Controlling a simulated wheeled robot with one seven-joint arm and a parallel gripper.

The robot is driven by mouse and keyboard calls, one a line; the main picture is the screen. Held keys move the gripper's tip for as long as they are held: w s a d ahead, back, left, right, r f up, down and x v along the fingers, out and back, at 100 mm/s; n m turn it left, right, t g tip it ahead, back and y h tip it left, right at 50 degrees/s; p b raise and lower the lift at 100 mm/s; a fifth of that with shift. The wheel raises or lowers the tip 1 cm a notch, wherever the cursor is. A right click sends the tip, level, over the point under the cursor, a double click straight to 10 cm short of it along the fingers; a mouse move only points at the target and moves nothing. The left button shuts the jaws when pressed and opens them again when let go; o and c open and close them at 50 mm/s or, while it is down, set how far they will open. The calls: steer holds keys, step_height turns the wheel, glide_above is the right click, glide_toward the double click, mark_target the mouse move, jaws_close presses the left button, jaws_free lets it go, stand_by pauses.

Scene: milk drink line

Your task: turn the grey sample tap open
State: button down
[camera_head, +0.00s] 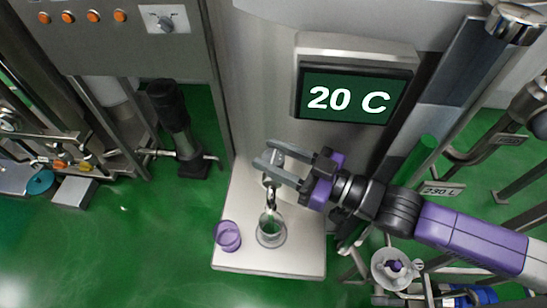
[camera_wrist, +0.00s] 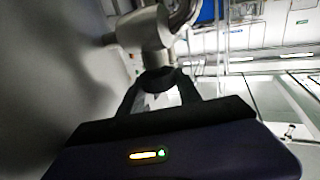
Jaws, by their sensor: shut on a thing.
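The grey sample tap (camera_head: 271,195) sticks out from the front of the steel tank, above a white shelf (camera_head: 298,258). My gripper (camera_head: 266,158) reaches in from the right and is shut on the tap's grey handle (camera_head: 277,158). In the wrist view my gripper's dark fingers (camera_wrist: 155,92) frame a pale grey piece, too blurred to make out its shape. A clear glass (camera_head: 271,232) stands on the shelf below the spout. Whether liquid runs from the spout cannot be told.
A purple cup (camera_head: 228,236) stands at the shelf's left edge. A display (camera_head: 350,97) reading "20 C" is mounted above my gripper. A black and steel valve (camera_head: 180,125) stands at left. Pipes and frames crowd the right side. Green floor is clear at lower left.

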steer(key=shift+f, duration=0.25)
steer(key=c, duration=0.8)
jaws_free()
steer(key=shift+r, duration=0.1)
steer(key=shift+c, duration=0.2)
steer(key=b+v, duration=0.2)
steer(key=v, duration=0.5)
steer(key=shift+d, duration=0.4)
steer(key=shift+s, duration=0.1)
